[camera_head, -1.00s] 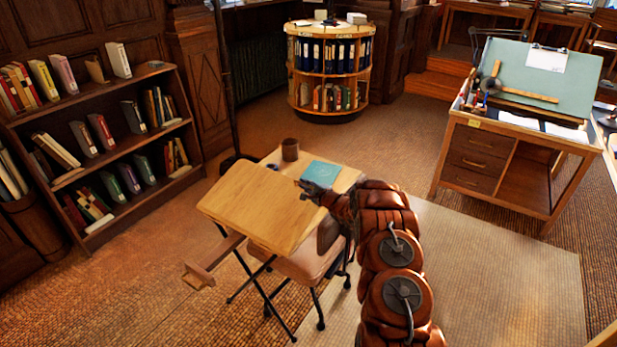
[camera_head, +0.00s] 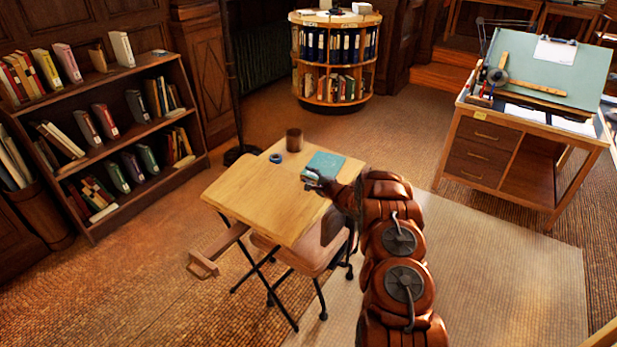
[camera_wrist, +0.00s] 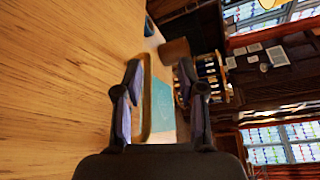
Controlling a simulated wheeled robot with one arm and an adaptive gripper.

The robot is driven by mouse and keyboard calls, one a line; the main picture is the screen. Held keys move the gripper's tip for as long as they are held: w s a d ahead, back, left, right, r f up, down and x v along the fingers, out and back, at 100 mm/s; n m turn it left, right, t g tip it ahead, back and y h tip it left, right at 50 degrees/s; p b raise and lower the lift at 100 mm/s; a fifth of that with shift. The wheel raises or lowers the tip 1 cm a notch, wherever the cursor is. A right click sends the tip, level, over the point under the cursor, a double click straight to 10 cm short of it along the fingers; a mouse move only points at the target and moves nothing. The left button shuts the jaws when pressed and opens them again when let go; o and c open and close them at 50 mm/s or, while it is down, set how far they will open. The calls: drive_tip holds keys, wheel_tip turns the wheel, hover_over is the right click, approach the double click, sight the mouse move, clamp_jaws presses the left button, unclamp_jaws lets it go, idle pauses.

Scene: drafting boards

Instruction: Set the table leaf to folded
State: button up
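The small wooden table stands in the middle of the head view, with its broad leaf (camera_head: 255,200) toward the front left. The leaf looks nearly level with the back part of the top. In the wrist view the leaf (camera_wrist: 60,80) fills the left side, and its rounded edge shows between my fingers. My gripper (camera_head: 311,178) is at the leaf's right edge, beside the teal book. In the wrist view my gripper (camera_wrist: 160,75) is open, with a gap between its fingertips. I cannot tell whether a finger touches the leaf.
A teal book (camera_head: 325,164), a brown cup (camera_head: 294,140) and a blue ring-shaped item (camera_head: 276,158) are on the table's back part. A chair (camera_head: 300,258) is under the table. A bookshelf (camera_head: 110,148) stands left, a drafting desk (camera_head: 500,150) right.

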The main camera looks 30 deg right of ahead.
drive_tip(key=shift+d+r, duration=0.1)
drive_tip(key=shift+d, duration=0.1)
drive_tip(key=shift+s+d, duration=0.1)
drive_tip(key=shift+s, duration=0.45)
drive_tip(key=v, duration=1.1)
drive_tip(key=shift+a+r, duration=0.1)
drive_tip(key=shift+a, duration=0.1)
drive_tip(key=s+a+r+n+g+h, duration=0.3)
drive_tip(key=s+a+r+n+g, duration=0.15)
drive_tip(key=r, duration=0.25)
drive_tip(key=s+a+r+n+g+h, duration=0.25)
drive_tip(key=s+r+n+g, duration=0.2)
drive_tip(key=r, duration=0.25)
drive_tip(key=s+a+r+n+g+y, duration=0.1)
drive_tip(key=s+a, duration=0.6)
drive_tip(key=s, duration=0.7)
drive_tip(key=s+a+r+n+g+y, duration=0.1)
drive_tip(key=s+a+r+n+g, duration=0.3)
drive_tip(key=s, duration=1.1)
drive_tip(key=s+a+r+n+g+y, duration=0.1)
drive_tip(key=s+a+r+n+g, duration=0.2)
drive_tip(key=s+a+n, duration=0.3)
drive_tip(key=s+a, duration=0.5)
drive_tip(key=s, duration=0.4)
drive_tip(key=shift+n+g, duration=0.4)
